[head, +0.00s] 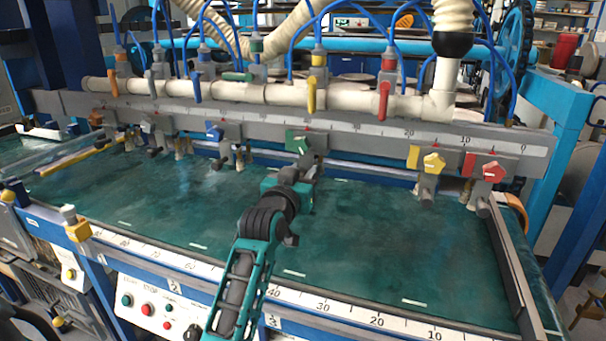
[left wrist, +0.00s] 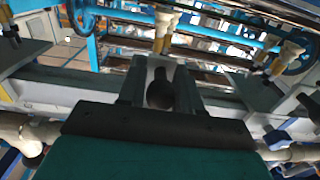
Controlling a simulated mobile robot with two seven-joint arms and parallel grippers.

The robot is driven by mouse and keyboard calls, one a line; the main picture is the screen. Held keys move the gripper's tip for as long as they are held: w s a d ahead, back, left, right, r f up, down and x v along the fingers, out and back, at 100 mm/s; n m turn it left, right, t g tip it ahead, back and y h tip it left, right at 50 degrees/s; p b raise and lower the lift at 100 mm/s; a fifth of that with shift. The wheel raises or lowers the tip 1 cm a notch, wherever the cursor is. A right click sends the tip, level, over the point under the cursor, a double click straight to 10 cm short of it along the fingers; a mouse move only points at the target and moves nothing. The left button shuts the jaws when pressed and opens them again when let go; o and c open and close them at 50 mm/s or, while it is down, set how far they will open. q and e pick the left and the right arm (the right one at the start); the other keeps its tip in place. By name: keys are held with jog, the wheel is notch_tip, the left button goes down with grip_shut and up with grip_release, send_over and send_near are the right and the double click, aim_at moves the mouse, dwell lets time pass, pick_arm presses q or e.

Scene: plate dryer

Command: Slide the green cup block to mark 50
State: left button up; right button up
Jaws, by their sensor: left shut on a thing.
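The green cup block (head: 298,142) sits on the grey rail (head: 130,107), right of the blue block and left of the yellow block. On the rail's scale it stands left of the 30 mark; the numbers right at it are too small to read. My left gripper (head: 308,172) is at the part hanging below the green block, and its fingertips are partly hidden there. In the left wrist view, my left gripper's fingers (left wrist: 160,88) are close on both sides of a dark round knob (left wrist: 160,96). My right gripper is not in view.
Along the rail are a blue block (head: 214,131) to the left, and a yellow block (head: 432,162) and red block (head: 488,170) to the right. A white pipe (head: 240,92) with valve levers runs above. The green bed (head: 390,230) below is clear.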

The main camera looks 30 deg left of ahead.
pick_arm(q)
grip_shut()
jog(key=shift+a, duration=0.1)
jog(key=s+a+p, duration=0.2)
jog(key=a+p, duration=0.1)
jog(key=a, duration=0.6)
jog(key=shift+s+a, duration=0.15)
jog(key=shift+a, duration=0.2)
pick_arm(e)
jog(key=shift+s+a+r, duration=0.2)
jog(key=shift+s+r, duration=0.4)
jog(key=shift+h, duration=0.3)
pick_arm(q)
jog(key=shift+o, duration=2.4)
grip_release()
